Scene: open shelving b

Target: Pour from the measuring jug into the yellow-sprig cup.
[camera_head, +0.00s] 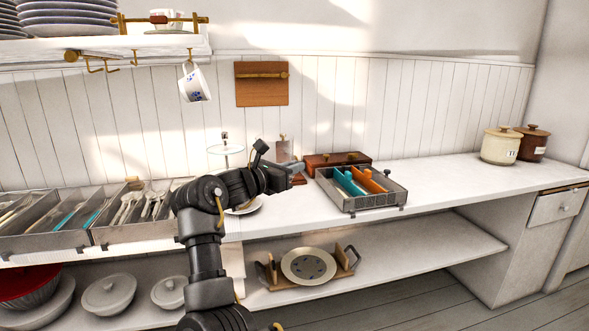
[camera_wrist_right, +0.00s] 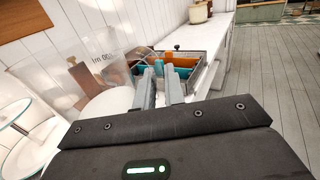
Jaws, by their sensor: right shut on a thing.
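In the right wrist view, a clear measuring jug (camera_wrist_right: 95,62) with printed measuring marks stands out at the left of my right gripper (camera_wrist_right: 160,85). The gripper is shut on it; the exact grip point is hard to see. In the head view my right gripper (camera_head: 297,170) is over the counter, left of the grey tray, and the clear jug is hard to make out there. I cannot pick out the yellow-sprig cup in either view. A white dish (camera_head: 246,206) on the counter is partly hidden behind my right arm. My left gripper is out of view.
A grey tray (camera_head: 366,205) with teal and orange items stands right of the gripper. A tiered stand (camera_head: 226,149) is behind my arm. Cutlery trays (camera_head: 103,236) fill the left counter. A blue-patterned cup (camera_head: 194,86) hangs above.

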